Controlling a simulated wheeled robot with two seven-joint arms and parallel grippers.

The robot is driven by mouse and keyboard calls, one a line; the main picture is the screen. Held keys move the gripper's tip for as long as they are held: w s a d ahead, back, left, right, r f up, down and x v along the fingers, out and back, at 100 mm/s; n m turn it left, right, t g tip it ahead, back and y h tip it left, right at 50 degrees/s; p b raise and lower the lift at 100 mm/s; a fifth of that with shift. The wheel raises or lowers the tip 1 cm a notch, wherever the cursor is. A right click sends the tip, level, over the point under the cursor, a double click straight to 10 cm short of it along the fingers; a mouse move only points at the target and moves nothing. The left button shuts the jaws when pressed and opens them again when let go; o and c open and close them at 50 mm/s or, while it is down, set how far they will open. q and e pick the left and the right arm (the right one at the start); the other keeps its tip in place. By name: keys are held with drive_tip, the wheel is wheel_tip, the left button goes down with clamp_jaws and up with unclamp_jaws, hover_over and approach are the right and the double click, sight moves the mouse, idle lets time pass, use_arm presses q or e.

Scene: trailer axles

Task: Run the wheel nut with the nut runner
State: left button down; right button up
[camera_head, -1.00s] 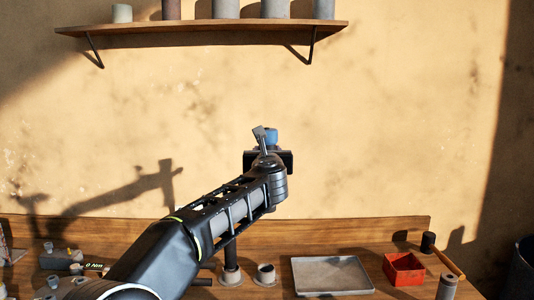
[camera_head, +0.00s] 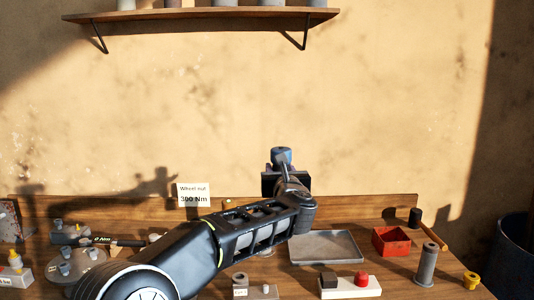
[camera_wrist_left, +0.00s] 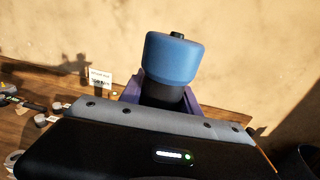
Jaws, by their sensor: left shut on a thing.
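My left gripper (camera_head: 285,182) is raised in front of the wall, above the bench. It is shut on an upright tool with a blue cap and dark body, apparently the nut runner (camera_head: 282,156). In the left wrist view, the blue cap of the nut runner (camera_wrist_left: 174,57) stands above the purple fingers of the gripper (camera_wrist_left: 162,97). The tool's lower end is hidden. A sign (camera_head: 194,195) reads "Wheel nut 300 Nm". A grey disc with several studs (camera_head: 88,268) lies at the left; I cannot pick out the wheel nut. My right gripper is not in view.
A grey tray (camera_head: 327,247) and a red bin (camera_head: 391,241) stand on the right of the bench. A white block with a red button (camera_head: 350,288), a grey cylinder (camera_head: 427,265) and a yellow part (camera_head: 471,280) are nearer. A wall shelf (camera_head: 200,15) is above. My arm hides the bench middle.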

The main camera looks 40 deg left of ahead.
use_arm(q)
drive_tip(key=s+d+f+m+t+h+b, duration=0.1)
drive_tip(key=d+f+m+h+b, duration=0.1)
drive_tip(key=d+f, duration=0.6)
drive_tip(key=s+d+f+m+t+h+b, duration=0.2)
drive_tip(key=d+f+h, duration=0.4)
drive_tip(key=f, duration=1.5)
drive_tip(key=s+d+f+m+t+h+b, duration=0.1)
drive_tip(key=s+d+f+m+h+b, duration=0.1)
drive_tip(key=d+f, duration=1)
wheel_tip(320, 180, down, 2)
drive_tip(key=m+h+b, duration=0.1)
drive_tip(key=m+b, duration=0.1)
drive_tip(key=shift+s+f+h+b, duration=0.2)
drive_tip(key=shift+f+h+b, duration=0.05)
drive_tip(key=shift+h+b, duration=0.15)
